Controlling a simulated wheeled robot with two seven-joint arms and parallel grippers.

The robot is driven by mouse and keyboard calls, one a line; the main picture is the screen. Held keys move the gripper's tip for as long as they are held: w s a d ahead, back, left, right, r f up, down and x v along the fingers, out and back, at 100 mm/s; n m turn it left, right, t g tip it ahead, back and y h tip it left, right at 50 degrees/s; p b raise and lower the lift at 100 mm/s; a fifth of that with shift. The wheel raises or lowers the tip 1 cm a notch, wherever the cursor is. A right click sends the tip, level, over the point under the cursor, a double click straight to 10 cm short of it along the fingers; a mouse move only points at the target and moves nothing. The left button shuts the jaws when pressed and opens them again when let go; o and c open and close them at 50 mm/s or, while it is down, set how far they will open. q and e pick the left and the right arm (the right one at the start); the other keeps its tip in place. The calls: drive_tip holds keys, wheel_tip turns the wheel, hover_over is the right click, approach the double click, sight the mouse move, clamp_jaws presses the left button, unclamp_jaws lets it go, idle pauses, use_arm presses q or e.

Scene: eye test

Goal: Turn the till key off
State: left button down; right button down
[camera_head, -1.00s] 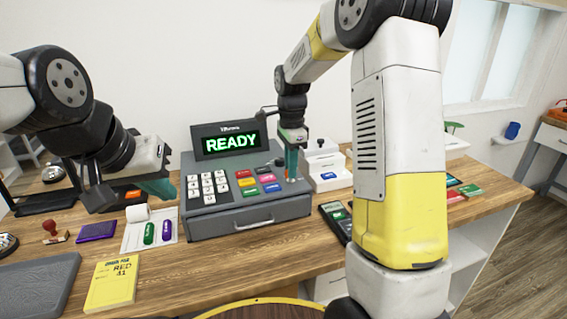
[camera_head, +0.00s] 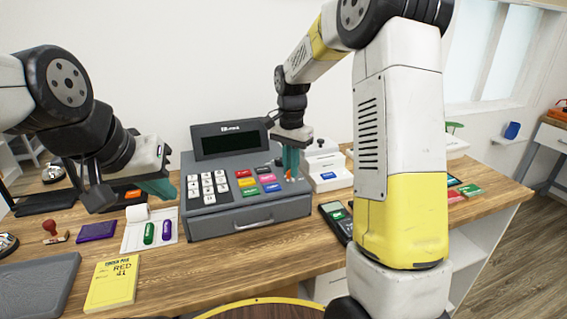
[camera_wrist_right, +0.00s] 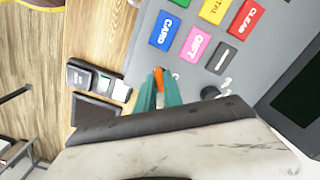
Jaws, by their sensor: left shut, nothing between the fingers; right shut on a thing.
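The grey till (camera_head: 247,218) stands on the wooden counter, with white number keys, coloured keys and a drawer with a handle. Its display (camera_head: 230,143) is dark. My right gripper (camera_head: 290,172) is at the right side of the till's top. Its teal fingers are shut on the orange till key (camera_wrist_right: 158,76), seen in the right wrist view. The fingers hide most of the key and the lock under it. My left gripper (camera_head: 165,190) is shut and empty, left of the till above the counter.
A card terminal (camera_head: 335,220) lies right of the till, near a white device (camera_head: 328,182). A yellow pad (camera_head: 111,284), a purple pad (camera_head: 96,231), a red-handled stamp (camera_head: 51,230) and a paper with green and purple items (camera_head: 135,235) lie to the left.

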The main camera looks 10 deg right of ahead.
drive_tip(key=n, duration=0.5)
drive_tip(key=shift+n, duration=2.5)
drive_tip(key=c, duration=1.5)
unclamp_jaws()
drive_tip(key=shift+r, duration=0.1)
wheel_tip(320, 180, up, 8)
drive_tip(key=shift+f, duration=0.25)
